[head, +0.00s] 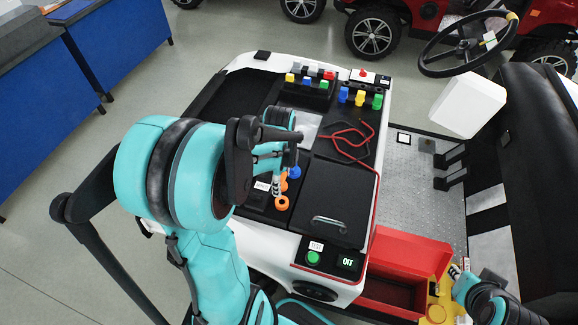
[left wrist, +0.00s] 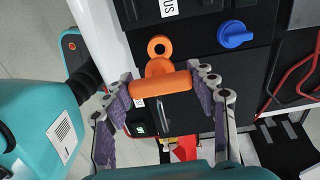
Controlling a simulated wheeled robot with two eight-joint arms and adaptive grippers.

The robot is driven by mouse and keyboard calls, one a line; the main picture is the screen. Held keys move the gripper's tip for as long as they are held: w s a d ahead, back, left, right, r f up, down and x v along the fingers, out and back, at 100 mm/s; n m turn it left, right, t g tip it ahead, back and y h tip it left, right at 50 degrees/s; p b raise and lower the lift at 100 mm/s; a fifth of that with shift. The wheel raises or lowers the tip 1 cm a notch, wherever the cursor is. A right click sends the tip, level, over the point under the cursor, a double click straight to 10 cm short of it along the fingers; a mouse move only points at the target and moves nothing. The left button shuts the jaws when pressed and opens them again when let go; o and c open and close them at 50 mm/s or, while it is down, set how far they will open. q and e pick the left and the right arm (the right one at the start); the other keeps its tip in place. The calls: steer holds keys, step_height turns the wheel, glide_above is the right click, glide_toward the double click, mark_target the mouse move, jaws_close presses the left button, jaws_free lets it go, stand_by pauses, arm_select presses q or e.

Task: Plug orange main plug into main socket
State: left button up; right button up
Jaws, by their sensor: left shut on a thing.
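The orange main plug (left wrist: 160,86) is an orange bar with a rounded part, held crosswise between the fingertips of my left gripper (left wrist: 161,92) in the left wrist view. An orange ring with a dark hole, which looks like the main socket (left wrist: 151,47), lies on the black panel just beyond it; it also shows in the head view (head: 282,203). The plug overlaps the ring's near side in the picture; I cannot tell whether they touch. In the head view my left gripper (head: 279,186) is over the panel, partly hidden by its arm. My right arm is at the lower right; its fingers are unclear.
A blue knob (left wrist: 236,35) is beside the ring. Red and black leads (head: 348,137) lie farther back on the panel. Coloured connectors (head: 360,97) stand at its back. A green button (head: 313,257) and an OFF display (head: 348,263) are in front. A red open box (head: 408,252) is at right.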

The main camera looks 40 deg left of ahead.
arm_select(q)
steer(key=shift+a, duration=0.1)
steer(key=shift+r, duration=0.1)
stand_by(0.3)
steer(key=shift+f+b, duration=2.6)
steer(key=shift+f, duration=0.35)
steer(key=shift+f, duration=0.15)
steer(key=shift+f+b, duration=1.5)
steer(key=shift+b, duration=0.05)
steer(key=o, duration=1.8)
steer(key=shift+c, duration=0.2)
steer(key=shift+r, duration=0.15)
